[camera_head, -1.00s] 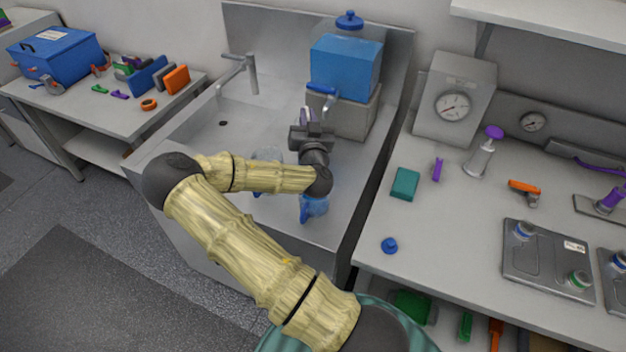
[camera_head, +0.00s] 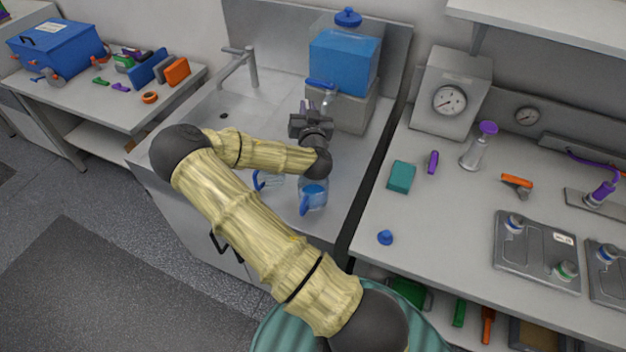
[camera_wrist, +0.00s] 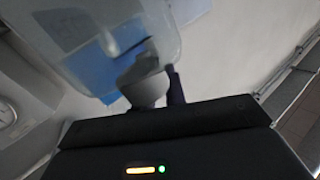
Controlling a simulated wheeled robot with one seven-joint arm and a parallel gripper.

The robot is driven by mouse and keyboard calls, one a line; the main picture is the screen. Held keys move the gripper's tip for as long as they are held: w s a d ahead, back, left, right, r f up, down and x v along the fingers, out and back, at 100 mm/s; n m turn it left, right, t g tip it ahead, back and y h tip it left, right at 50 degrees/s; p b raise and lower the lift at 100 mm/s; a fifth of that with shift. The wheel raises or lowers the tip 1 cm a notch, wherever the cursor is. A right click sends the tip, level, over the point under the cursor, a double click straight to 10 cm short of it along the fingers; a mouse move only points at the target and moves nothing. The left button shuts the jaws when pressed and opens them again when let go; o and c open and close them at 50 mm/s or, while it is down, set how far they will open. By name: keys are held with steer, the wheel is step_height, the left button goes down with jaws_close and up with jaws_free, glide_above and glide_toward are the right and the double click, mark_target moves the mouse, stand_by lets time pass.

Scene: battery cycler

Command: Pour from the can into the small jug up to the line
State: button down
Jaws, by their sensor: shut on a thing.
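My gripper (camera_head: 308,109) is over the steel sink unit in the head view, just before the clear tank of blue liquid (camera_head: 343,62). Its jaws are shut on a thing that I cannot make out. In the wrist view a translucent vessel with blue in it (camera_wrist: 75,25) fills the upper part, close to the grey fingertips (camera_wrist: 155,85). A clear jug with a blue handle and bluish contents (camera_head: 313,195) stands on the steel top below my arm. A second blue-handled clear vessel (camera_head: 270,181) is left of it, partly hidden by my arm. The fill line is not discernible, nor is which vessel is the can.
The tank stands on a grey block (camera_head: 353,111) with a blue-levered tap (camera_head: 321,85) facing me. A faucet (camera_head: 250,68) rises at the left. The right bench holds a dial scale (camera_head: 449,98), a teal block (camera_head: 401,177) and a blue knob (camera_head: 385,237).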

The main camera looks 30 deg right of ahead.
steer(key=shift+r+p, duration=1.35)
steer(key=shift+r, duration=1.25)
